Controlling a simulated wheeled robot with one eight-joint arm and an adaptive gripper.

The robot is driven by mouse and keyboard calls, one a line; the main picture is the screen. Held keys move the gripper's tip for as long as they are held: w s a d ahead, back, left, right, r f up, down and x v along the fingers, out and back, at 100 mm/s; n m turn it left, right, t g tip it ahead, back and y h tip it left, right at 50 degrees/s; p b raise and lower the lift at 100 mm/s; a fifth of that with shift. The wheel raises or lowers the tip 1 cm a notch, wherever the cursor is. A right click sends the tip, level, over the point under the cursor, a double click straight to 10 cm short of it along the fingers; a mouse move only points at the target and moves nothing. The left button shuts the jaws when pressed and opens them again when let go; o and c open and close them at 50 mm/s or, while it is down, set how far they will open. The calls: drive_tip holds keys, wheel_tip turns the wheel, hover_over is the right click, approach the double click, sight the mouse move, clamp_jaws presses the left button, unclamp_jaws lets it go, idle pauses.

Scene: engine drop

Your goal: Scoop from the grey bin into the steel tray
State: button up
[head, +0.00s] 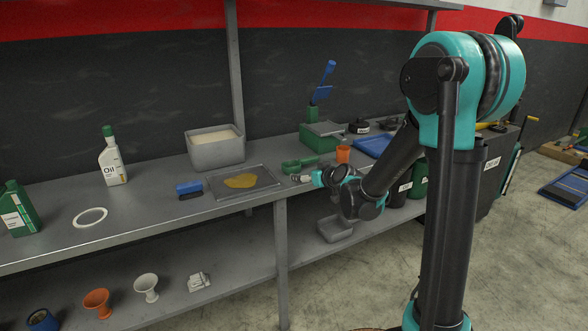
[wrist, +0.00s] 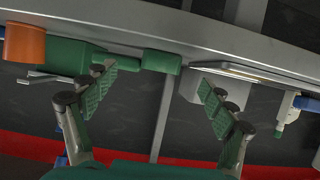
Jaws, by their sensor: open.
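The grey bin (head: 215,152), filled with pale loose material, stands at the back of the bench; it also shows in the wrist view (wrist: 212,90). The flat steel tray (head: 262,179) lies in front of it, with a yellow-brown patch (head: 240,181) on it. A green scoop (head: 292,167) lies on the bench right of the tray. My gripper (head: 298,178) is near the bench's front edge, between tray and orange cup, just in front of the scoop. In the wrist view my gripper (wrist: 157,97) is open, fingers wide apart, with nothing visibly held; that view is upside down.
A blue brush (head: 189,188) lies left of the tray, with a white oil bottle (head: 112,160) further left. An orange cup (head: 343,154) and a green box (head: 318,140) stand right of the scoop. A shelf post rises behind the bin. A lower shelf holds cups and a grey container (head: 335,229).

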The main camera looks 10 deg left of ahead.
sight(295, 172)
drive_tip(key=shift+a+x, duration=0.25)
drive_tip(key=shift+x, duration=3.3)
drive_tip(key=shift+s+r, duration=0.1)
drive_tip(key=shift+c, duration=0.2)
drive_tip(key=c, duration=1.2)
